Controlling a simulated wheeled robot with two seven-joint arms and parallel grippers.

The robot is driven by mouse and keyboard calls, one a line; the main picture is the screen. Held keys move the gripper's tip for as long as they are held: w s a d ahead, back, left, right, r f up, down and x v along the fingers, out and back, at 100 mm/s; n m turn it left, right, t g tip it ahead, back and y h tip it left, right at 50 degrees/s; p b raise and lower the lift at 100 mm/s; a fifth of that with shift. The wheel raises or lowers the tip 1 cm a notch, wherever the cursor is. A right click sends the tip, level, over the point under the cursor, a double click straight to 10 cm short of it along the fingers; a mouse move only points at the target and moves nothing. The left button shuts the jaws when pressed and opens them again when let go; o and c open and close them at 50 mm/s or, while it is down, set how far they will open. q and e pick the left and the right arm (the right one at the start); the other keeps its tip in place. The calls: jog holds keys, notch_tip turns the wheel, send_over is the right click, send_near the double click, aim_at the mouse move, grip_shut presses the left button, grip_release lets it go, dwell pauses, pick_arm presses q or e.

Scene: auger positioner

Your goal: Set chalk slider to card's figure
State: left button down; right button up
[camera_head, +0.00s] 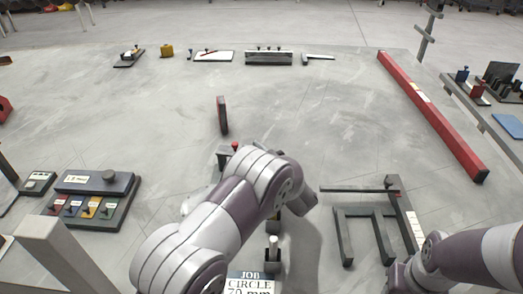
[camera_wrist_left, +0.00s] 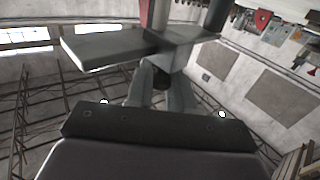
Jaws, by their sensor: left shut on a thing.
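A white job card (camera_head: 250,284) at the bottom middle of the head view reads "JOB CIRCLE 70 mm". My left arm reaches over the bench and hides its own gripper and most of what lies under it in the head view. In the left wrist view my left gripper (camera_wrist_left: 162,88) is shut on a small grey block (camera_wrist_left: 172,58) joined to a flat grey plate (camera_wrist_left: 105,46). A red upright part (camera_wrist_left: 146,14) stands beyond the plate. A red knob (camera_head: 235,146) shows just behind my arm. I cannot tell which part is the chalk slider. My right gripper is out of view.
A dark red upright piece (camera_head: 222,115) stands behind my left arm. A dark box with coloured switches (camera_head: 92,196) is at left, a black frame (camera_head: 365,226) at right, and a long red bar (camera_head: 430,112) farther right.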

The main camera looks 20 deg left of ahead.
pick_arm(q)
jog(key=shift+a, duration=0.1)
jog(key=c, duration=1.1)
grip_release()
jog(key=shift+a, duration=0.2)
jog(key=r, duration=0.4)
jog(key=shift+d+r+p, duration=0.3)
jog(key=shift+d+r, duration=0.1)
jog(key=s+d+r, duration=0.2)
jog(key=d+r, duration=0.4)
jog(key=d, duration=0.4)
jog(key=shift+s+d, duration=0.2)
jog(key=shift+d, duration=0.15)
jog(key=shift+r, duration=0.1)
